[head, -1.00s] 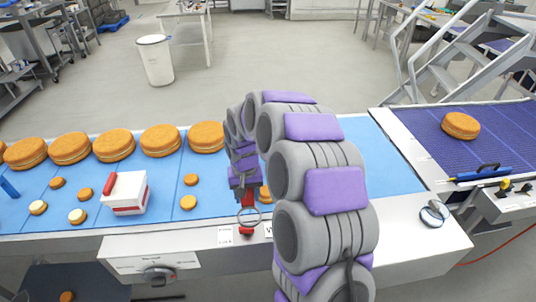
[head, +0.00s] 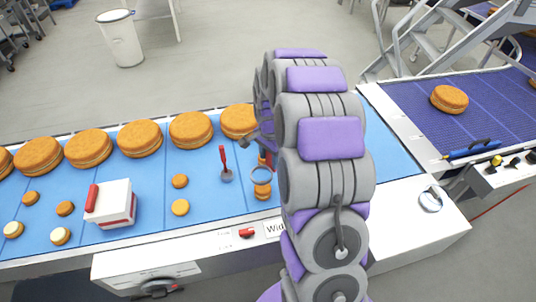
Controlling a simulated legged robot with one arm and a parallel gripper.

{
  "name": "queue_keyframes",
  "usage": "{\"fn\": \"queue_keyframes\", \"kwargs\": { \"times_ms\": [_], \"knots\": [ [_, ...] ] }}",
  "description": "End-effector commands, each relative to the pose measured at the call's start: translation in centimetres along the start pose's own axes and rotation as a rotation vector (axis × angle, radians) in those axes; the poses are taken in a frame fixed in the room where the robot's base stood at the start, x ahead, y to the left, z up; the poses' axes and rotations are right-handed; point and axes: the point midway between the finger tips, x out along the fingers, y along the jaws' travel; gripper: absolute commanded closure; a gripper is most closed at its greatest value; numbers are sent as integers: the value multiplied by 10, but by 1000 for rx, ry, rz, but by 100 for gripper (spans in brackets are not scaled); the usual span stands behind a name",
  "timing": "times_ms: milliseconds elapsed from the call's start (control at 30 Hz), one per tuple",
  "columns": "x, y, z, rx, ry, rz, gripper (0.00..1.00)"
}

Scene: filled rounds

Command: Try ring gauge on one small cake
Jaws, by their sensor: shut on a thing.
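My gripper (head: 264,157) is mostly hidden behind my arm. It is shut on the red handle of the ring gauge. The grey ring of the ring gauge (head: 254,182) hangs level in front of the handle. A small brown cake (head: 263,194) sits on the blue belt just below the ring in the picture. I cannot tell whether the ring touches it. Other small cakes lie to the left, among them a darker one (head: 180,181) and a paler one (head: 180,208).
A row of large cakes (head: 140,139) lines the belt's far side. A red-handled tool with a round grey end (head: 226,175) is left of the ring. A white box (head: 112,207) stands further left. A silver ring-shaped object (head: 431,202) lies on the white surface at right.

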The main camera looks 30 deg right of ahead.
Motion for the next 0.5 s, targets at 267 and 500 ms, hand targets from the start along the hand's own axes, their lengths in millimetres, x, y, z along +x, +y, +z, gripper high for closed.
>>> {"fn": "queue_keyframes", "kwargs": {
  "times_ms": [267,500],
  "knots": [
    [16,0,1,-1,-2,2,81],
    [31,0,2,-2,0,1,81]
  ]
}}
